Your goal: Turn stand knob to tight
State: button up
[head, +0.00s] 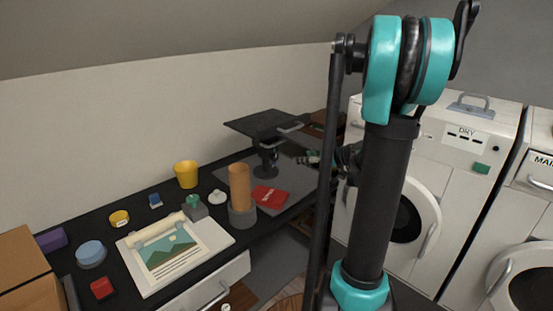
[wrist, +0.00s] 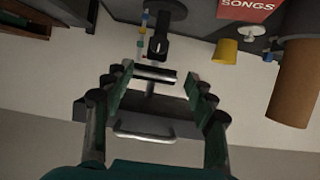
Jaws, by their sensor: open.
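The black stand (head: 267,158) stands upright near the far end of the dark desk, with a flat tilted top panel (head: 258,123) and a silver handle (head: 289,128). In the wrist view the stand's column (wrist: 158,45), the panel (wrist: 180,128) and the handle (wrist: 145,133) show upside down. A short grey bar (wrist: 155,73) on the stand, possibly the knob, shows between my fingers. My gripper (wrist: 158,72) is open, with one finger on each side of that bar; contact cannot be told. In the head view my gripper (head: 311,158) is right of the stand, partly hidden by my arm.
A red book (head: 269,196), an orange-brown cylinder (head: 239,186), a white knobbed object (head: 217,197) and a yellow cup (head: 186,174) stand or lie near the stand. A narrow strip with coloured marks (wrist: 142,38) is beside the column. White machines (head: 460,150) stand at right.

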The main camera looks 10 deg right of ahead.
aim_at(276, 157)
jog(key=x, duration=1.7)
jog(key=shift+w+a+r, duration=0.1)
jog(key=shift+w+a, duration=0.05)
jog(key=shift+w, duration=0.05)
jog(key=c, duration=1.2)
jog(key=shift+o, duration=0.2)
